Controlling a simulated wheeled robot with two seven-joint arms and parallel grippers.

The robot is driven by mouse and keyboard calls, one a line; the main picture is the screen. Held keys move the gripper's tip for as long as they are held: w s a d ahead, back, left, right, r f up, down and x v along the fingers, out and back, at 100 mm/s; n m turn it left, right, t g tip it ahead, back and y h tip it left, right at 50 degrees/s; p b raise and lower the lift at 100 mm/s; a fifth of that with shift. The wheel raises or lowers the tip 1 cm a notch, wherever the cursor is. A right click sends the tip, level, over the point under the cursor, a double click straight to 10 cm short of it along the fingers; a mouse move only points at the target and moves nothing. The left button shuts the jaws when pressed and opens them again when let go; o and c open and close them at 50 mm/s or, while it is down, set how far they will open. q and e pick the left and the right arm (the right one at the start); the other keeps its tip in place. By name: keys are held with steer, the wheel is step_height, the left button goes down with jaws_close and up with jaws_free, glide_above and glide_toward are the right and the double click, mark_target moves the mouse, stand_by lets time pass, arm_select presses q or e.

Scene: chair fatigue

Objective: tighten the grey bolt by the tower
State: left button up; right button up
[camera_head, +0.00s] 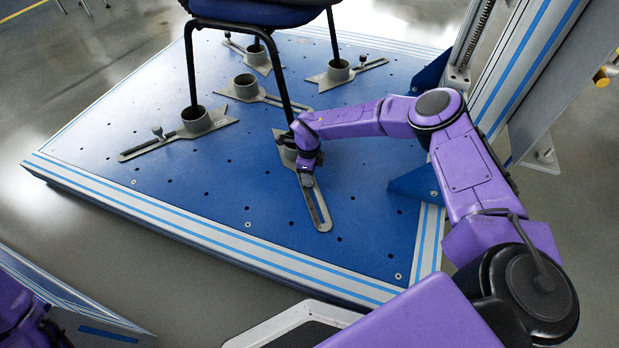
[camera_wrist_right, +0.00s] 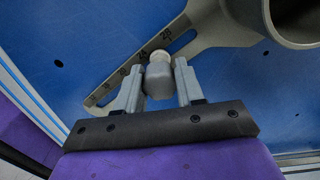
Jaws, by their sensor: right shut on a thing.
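The grey bolt (camera_wrist_right: 158,80) is a blocky head with a pale rounded end, seen in the right wrist view at the slotted arm of a grey foot clamp (camera_wrist_right: 205,25). My right gripper (camera_head: 306,181) is shut on it, one finger on each side. In the head view the gripper hides the bolt. The clamp's slotted arm (camera_head: 318,208) points toward the platform's front edge, and its cup is by a chair leg. The tower (camera_head: 525,45) stands at the right of the platform. My left gripper is out of view; only part of my left arm shows at bottom left.
A chair (camera_head: 262,14) with a blue seat and black legs stands over the blue platform (camera_head: 245,190). Several other grey clamps with cups are around it, such as one at left (camera_head: 196,120).

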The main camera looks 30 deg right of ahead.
steer(key=m, duration=0.7)
steer(key=shift+m, duration=0.4)
steer(key=m, duration=0.3)
steer(key=shift+d+m, duration=0.1)
steer(key=shift+m, duration=0.3)
steer(key=m, duration=0.4)
steer(key=o, duration=1)
steer(key=shift+o, duration=0.2)
